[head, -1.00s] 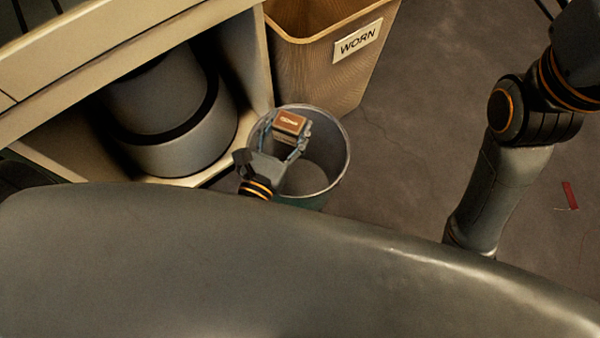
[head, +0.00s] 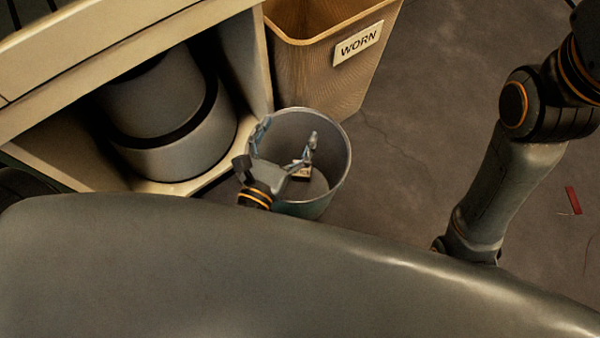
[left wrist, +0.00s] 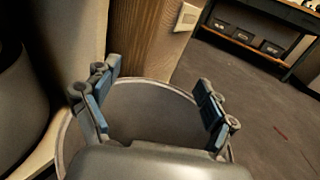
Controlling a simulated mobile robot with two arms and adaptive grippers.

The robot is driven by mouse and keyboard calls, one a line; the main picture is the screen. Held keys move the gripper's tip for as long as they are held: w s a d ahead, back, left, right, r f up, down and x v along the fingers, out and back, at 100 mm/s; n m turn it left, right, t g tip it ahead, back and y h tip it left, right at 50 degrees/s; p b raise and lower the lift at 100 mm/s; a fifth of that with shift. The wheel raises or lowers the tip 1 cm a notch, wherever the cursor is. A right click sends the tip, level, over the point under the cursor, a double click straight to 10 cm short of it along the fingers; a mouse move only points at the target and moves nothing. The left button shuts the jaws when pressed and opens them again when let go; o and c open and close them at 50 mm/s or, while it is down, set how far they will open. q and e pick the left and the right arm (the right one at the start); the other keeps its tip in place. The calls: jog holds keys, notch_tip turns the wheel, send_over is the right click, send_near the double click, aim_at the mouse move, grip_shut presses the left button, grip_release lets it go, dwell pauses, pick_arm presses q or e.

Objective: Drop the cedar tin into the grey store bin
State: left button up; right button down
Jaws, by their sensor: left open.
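The cedar tin (head: 301,170) lies inside the grey store bin (head: 341,168), low down near its floor; my left gripper hides part of it. The bin is a round open-topped bucket standing on the floor. My left gripper (head: 287,134) is over the bin's mouth with its fingers spread, apart from the tin. In the left wrist view the open fingers (left wrist: 155,108) straddle the bin's opening with nothing between them, and the bin's rim (left wrist: 150,82) shows behind them; the tin is not visible there. My right arm shows at the right of the head view, but its gripper is out of view.
A wooden bin labelled WORN (head: 320,75) stands right behind the grey bin. A pale cabinet (head: 100,75) with a large grey cylinder (head: 175,140) in it is to the left. A small red item (head: 573,200) lies on the otherwise open floor at right.

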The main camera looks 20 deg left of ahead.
pick_arm(q)
jog(key=s+a, duration=0.1)
jog(key=s, duration=1)
jog(key=shift+s+a, duration=0.3)
jog(key=shift+s, duration=0.1)
